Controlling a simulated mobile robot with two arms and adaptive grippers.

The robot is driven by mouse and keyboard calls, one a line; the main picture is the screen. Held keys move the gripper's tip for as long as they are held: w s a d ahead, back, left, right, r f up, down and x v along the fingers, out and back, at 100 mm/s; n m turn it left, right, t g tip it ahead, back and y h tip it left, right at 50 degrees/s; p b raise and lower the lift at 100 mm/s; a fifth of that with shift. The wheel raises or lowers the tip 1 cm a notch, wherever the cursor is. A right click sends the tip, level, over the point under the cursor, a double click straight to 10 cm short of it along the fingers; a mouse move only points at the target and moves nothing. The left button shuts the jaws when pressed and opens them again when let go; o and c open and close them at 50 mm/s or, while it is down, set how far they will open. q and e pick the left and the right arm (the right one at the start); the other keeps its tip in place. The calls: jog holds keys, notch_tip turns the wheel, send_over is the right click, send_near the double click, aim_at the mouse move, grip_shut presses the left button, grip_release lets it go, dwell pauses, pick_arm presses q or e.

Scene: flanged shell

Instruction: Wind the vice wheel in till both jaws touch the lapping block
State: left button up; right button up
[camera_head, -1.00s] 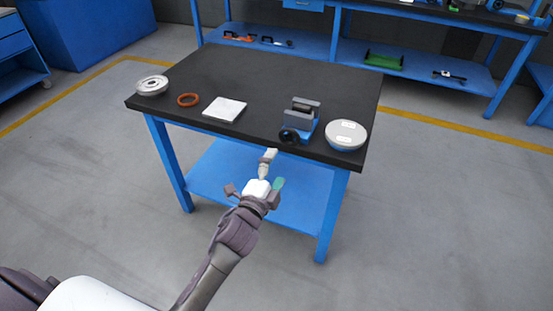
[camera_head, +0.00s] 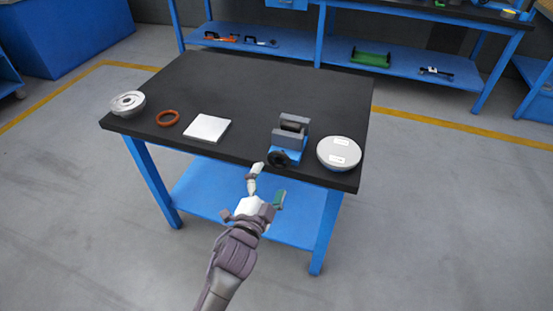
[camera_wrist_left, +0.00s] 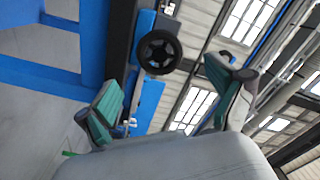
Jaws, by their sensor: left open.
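The vice (camera_head: 287,149) stands at the front edge of the black table, with a blue body and two grey jaws. A dark block, likely the lapping block (camera_head: 292,127), sits between the jaws; any gaps there are too small to tell. The black vice wheel (camera_head: 279,159) faces the front. It also shows in the left wrist view (camera_wrist_left: 159,52), with its spokes visible. My left gripper (camera_head: 266,185) is open and empty, just in front of and below the wheel, apart from it. Its green-padded fingers (camera_wrist_left: 170,96) are spread wide in the wrist view. My right gripper is not in view.
A white plate (camera_head: 207,128), an orange ring (camera_head: 168,118) and a grey flanged part (camera_head: 128,103) lie to the left. The table's back (camera_head: 260,80) is clear.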

aim_at(278, 161)
pick_arm(q)
jog(key=x, duration=0.6)
jog(key=shift+w, duration=0.15)
jog(key=shift+w+d, duration=0.1)
jog(key=shift+w, duration=0.5)
jog(key=shift+c, duration=0.5)
jog(key=shift+s+r, duration=0.15)
jog(key=c, duration=1)
jog(key=shift+c, duration=0.2)
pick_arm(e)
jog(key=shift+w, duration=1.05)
